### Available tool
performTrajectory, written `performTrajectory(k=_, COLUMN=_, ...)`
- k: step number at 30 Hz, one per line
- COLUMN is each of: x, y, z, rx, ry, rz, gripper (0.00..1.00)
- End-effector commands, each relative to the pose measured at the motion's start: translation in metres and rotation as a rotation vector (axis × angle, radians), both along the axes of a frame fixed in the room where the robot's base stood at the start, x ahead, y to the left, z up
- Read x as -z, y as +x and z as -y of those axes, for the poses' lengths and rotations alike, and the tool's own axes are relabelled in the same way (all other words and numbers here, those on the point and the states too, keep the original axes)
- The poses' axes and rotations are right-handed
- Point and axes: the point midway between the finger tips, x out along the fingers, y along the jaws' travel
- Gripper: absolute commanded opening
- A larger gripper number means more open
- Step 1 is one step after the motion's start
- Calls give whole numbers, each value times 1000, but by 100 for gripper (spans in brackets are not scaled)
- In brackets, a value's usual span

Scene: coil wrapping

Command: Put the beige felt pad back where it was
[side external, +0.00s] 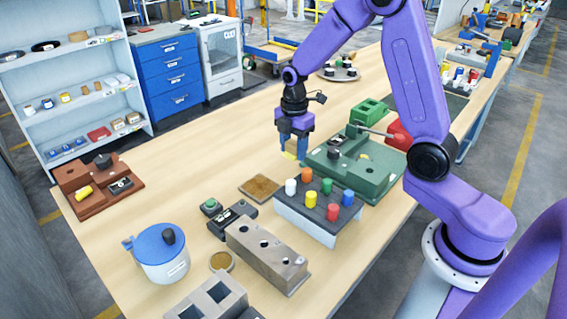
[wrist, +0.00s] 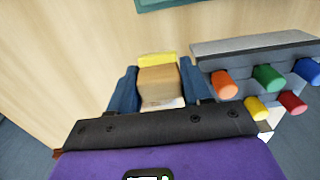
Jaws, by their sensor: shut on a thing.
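My gripper (side external: 293,152) is above the table, to the left of the green fixture. In the wrist view its two blue fingers (wrist: 158,78) are closed on the sides of a beige block-shaped piece, which I take for the beige felt pad (wrist: 158,84). A yellow strip (wrist: 156,58) shows at the far edge of the pad, and a whitish patch shows at its near edge. I cannot tell whether these belong to it. In the side view a small yellowish bit shows under the fingertips, and the pad is mostly hidden.
A brown square mat (side external: 261,188) lies on the table. The rack of coloured pegs (side external: 318,217) stands near it, right of my gripper in the wrist view. The green fixture (side external: 352,166) is close by. Bare table lies left of and behind my gripper.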

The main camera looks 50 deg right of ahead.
Motion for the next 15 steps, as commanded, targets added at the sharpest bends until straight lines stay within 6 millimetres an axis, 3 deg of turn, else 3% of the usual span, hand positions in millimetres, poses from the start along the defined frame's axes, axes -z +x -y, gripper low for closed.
performTrajectory(k=6, x=29, y=23, z=1, rx=1, ry=0, rz=-1, gripper=20)
performTrajectory(k=15, x=45, y=37, z=2, rx=0, ry=0, rz=1, gripper=20)
